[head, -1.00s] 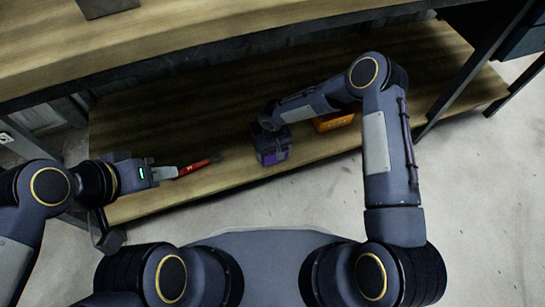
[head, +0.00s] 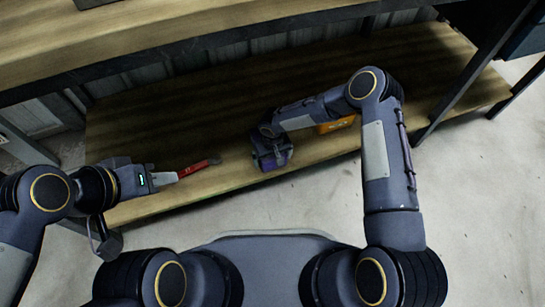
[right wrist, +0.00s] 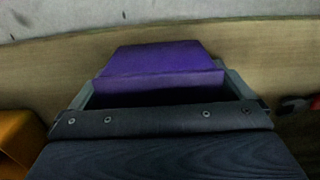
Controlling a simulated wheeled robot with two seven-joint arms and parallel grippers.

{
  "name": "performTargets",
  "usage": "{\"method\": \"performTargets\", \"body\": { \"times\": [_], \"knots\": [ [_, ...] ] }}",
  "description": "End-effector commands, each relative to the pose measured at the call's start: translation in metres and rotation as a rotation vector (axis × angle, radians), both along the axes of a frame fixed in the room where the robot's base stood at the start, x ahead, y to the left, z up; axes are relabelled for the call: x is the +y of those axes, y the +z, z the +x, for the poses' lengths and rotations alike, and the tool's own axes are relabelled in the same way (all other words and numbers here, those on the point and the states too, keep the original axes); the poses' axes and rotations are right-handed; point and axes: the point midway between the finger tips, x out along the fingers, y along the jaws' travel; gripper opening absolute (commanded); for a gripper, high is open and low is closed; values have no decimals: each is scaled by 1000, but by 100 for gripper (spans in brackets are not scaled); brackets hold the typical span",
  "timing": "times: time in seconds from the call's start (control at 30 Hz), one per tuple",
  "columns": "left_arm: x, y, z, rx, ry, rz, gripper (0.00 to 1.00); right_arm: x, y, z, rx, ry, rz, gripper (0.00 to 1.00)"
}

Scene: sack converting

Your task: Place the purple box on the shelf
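The purple box (head: 278,161) sits on the lower wooden shelf board near its front edge. It also shows in the right wrist view (right wrist: 160,60), with its top and one side visible. My right gripper (head: 271,156) is down over the box, and its fingers stand on either side of it. They look spread wide; contact with the box is hard to make out. My left gripper (head: 172,178) is low at the shelf's left front, by the handle end of a red tool (head: 200,166). Whether its fingers are closed on the tool cannot be seen clearly.
An orange box (head: 338,124) lies on the lower board (head: 200,120) right of the purple box, partly behind my right forearm. An upper wooden board (head: 190,45) overhangs the back. Dark metal legs stand at the right. The board's back middle is clear.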

Motion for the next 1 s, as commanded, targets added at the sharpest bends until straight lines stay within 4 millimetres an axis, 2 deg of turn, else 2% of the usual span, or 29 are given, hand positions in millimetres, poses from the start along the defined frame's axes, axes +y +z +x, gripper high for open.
{"method": "performTargets", "body": {
  "times": [0.17,0.27,0.7,0.83,1.0],
  "knots": [
    [0,2,0,0,0,0,36,0,1,0,0,0,0,100],
    [0,7,0,0,0,0,36,0,9,0,-1,-1,0,100],
    [0,44,0,0,0,0,36,0,98,1,-2,0,0,100],
    [0,49,0,0,0,0,36,0,115,1,-1,-1,-1,100],
    [0,51,0,0,0,0,36,0,123,0,-1,0,0,100]
  ]
}}
